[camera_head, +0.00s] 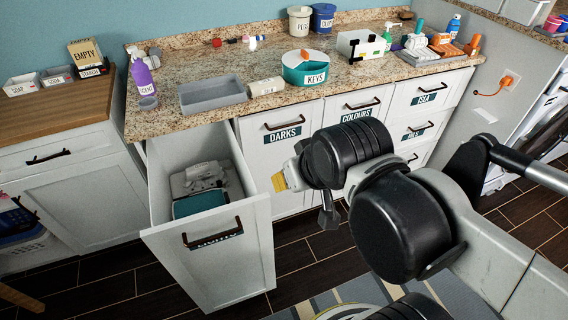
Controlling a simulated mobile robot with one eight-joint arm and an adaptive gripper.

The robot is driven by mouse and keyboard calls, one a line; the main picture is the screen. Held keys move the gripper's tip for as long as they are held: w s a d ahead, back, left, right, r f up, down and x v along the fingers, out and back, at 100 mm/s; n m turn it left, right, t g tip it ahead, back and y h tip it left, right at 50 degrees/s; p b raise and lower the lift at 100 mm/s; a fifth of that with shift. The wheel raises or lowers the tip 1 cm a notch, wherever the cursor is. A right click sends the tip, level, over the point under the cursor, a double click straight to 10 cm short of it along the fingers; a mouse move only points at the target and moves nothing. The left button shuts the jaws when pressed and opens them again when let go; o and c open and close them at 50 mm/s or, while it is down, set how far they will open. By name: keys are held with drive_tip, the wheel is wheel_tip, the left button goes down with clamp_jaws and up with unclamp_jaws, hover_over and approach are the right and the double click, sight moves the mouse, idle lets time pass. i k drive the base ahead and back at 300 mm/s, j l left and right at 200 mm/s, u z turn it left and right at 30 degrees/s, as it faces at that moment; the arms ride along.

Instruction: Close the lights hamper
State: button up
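The lights hamper (210,268) is a white pull-out front with a deep bin behind it, at the lower left of the counter. It stands pulled far out from the cabinet. Its dark bar handle (212,236) crosses a dark green label, so the lettering is hard to read. Inside lie a pale, lumpy item (200,178) and a teal item (200,204). My gripper (328,216) is to the right of the hamper front, apart from its handle. My arm's black joints hide much of it, and its fingers cannot be made out clearly.
The DARKS hamper (283,140) and COLOURS hamper (360,118) beside it are shut. A granite counter (190,122) above holds a grey tray (212,94), a teal KEYS container (306,68) and bottles. Dark floor (295,255) is open right of the pulled-out hamper.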

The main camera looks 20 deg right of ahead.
sight(222, 257)
drive_tip(key=k+j, duration=0.15)
drive_tip(key=j, duration=0.2)
drive_tip(key=k+j, duration=0.15)
drive_tip(key=j, duration=0.25)
drive_tip(key=k+j, duration=0.15)
drive_tip(key=j, duration=0.2)
drive_tip(key=k+j+z, duration=0.1)
drive_tip(key=j, duration=0.3)
drive_tip(key=k+j, duration=0.2)
drive_tip(key=j, duration=0.15)
drive_tip(key=k+j, duration=0.2)
drive_tip(key=j, duration=0.15)
